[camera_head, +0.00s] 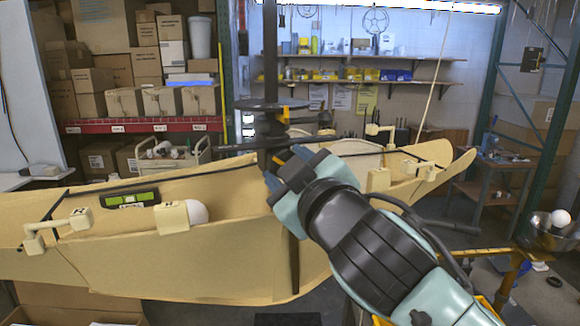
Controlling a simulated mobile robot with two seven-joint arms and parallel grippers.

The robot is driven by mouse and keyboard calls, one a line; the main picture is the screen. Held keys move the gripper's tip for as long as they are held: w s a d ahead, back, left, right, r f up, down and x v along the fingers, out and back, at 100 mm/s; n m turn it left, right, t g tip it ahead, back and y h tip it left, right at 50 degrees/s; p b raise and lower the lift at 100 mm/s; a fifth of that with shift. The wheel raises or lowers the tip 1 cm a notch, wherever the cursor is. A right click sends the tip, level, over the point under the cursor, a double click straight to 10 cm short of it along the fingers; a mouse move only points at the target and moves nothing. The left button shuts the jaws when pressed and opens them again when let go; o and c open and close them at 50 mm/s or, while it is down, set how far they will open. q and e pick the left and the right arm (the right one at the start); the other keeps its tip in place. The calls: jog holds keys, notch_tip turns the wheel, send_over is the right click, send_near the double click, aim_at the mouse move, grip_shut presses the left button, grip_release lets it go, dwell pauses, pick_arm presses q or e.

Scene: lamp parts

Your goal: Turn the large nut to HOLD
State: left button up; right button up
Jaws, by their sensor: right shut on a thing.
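My right gripper (280,165) comes in from the lower right and reaches the dark upright post at the centre. Its fingers are shut on the large nut (268,158), a dark part on the post below a round black disc (262,104). The gripper hides much of the nut, and I cannot read any HOLD mark. A small yellow piece (285,116) sits at the disc's right side. My left gripper is not in view.
A curved tan table (170,260) surrounds the post. On it are a white bulb (196,212) in a beige holder, a green level (130,198) and beige fittings (43,236) at left. Another white bulb (559,218) sits in a metal bowl at right. Shelves and cartons stand behind.

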jog(key=shift+n, duration=0.3)
jog(key=o, duration=1)
jog(key=shift+o, duration=0.2)
jog(key=shift+f, duration=0.1)
